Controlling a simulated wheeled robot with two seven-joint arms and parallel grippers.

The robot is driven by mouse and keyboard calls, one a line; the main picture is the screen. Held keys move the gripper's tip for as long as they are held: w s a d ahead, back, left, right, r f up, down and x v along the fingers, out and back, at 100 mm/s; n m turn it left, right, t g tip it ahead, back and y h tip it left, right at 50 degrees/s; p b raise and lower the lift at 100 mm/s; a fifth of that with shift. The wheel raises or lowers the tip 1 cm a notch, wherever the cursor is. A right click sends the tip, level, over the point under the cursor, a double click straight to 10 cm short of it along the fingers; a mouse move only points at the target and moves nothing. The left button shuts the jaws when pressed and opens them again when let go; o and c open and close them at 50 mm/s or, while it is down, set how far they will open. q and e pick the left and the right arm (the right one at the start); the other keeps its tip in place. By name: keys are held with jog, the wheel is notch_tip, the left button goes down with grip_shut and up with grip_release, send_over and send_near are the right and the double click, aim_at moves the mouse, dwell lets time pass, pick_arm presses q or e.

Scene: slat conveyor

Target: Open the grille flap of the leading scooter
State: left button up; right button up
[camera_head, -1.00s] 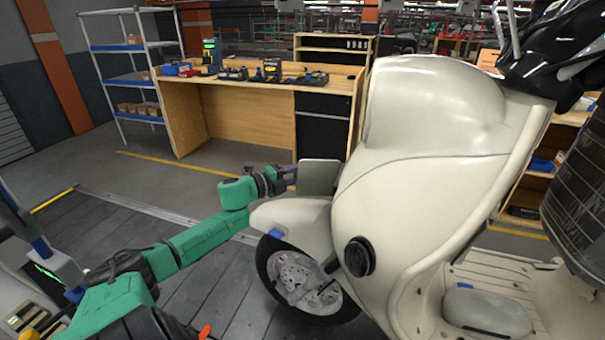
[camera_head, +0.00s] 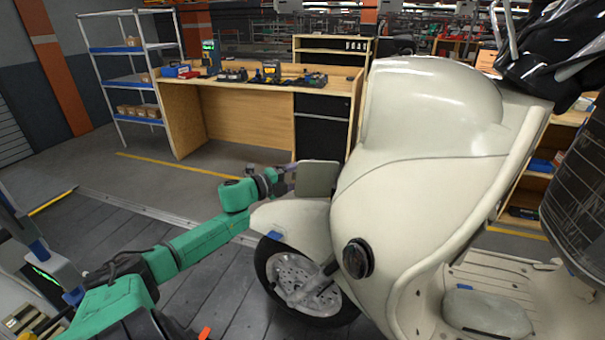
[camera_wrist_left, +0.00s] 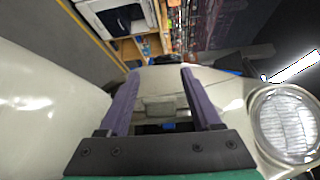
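The leading scooter (camera_head: 420,170) is cream and stands at the right in the head view, its front facing left. In the left wrist view the two purple fingers (camera_wrist_left: 160,72) are apart, with nothing clearly clamped. Between them show a pale panel (camera_wrist_left: 158,105) and a dark gap with a blue spot. My right gripper is not in view.
The round headlight (camera_wrist_left: 285,124) is close on the right in the wrist view. A wooden workbench (camera_head: 240,112) with tools and a shelf rack (camera_head: 112,82) stand farther back. The floor between is clear.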

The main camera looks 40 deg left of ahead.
pick_arm(q)
jog(key=v, duration=1.4)
